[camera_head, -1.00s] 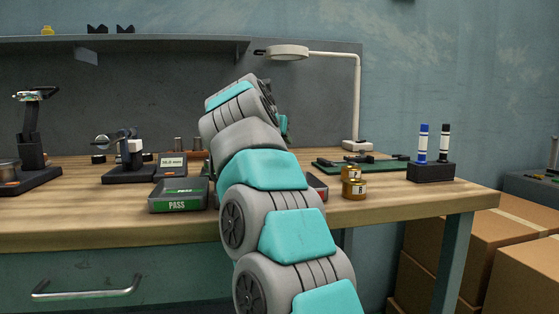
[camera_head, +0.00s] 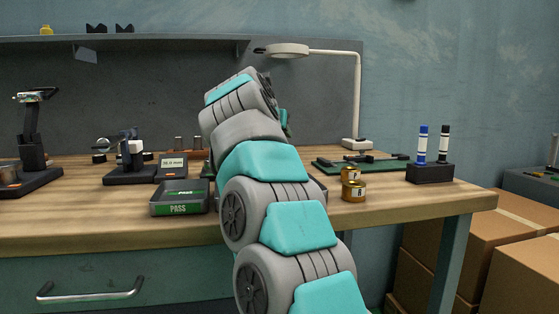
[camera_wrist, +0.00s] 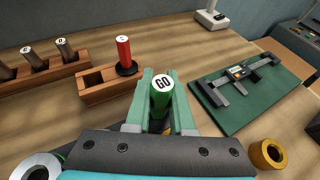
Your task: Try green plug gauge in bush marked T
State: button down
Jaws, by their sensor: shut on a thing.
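The green plug gauge (camera_wrist: 159,104), with GO on its white end, stands between the two green fingers of my gripper (camera_wrist: 163,92), which is shut on it. Its lower part is hidden by the gripper. In the head view my arm hides the gripper and gauge. Two brass bushes stand right of my arm, a rear one (camera_head: 349,173) and a front one (camera_head: 354,191). The rear one's small mark looks like T, but I cannot be sure; the front one's mark is unclear. The wrist view shows one brass bush (camera_wrist: 268,155) at lower right, its mark not readable.
A red gauge (camera_wrist: 124,51) stands in a wooden block (camera_wrist: 97,95) beside an empty slot. Another wooden rack (camera_wrist: 22,83) holds several pins. A caliper (camera_wrist: 237,75) lies on a green mat (camera_wrist: 276,98).

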jog(key=shift+r+p, duration=0.4)
notch_tip(320, 180, up, 5)
jog(key=p, duration=0.5)
jog(key=shift+f, duration=0.1)
dwell(0.4)
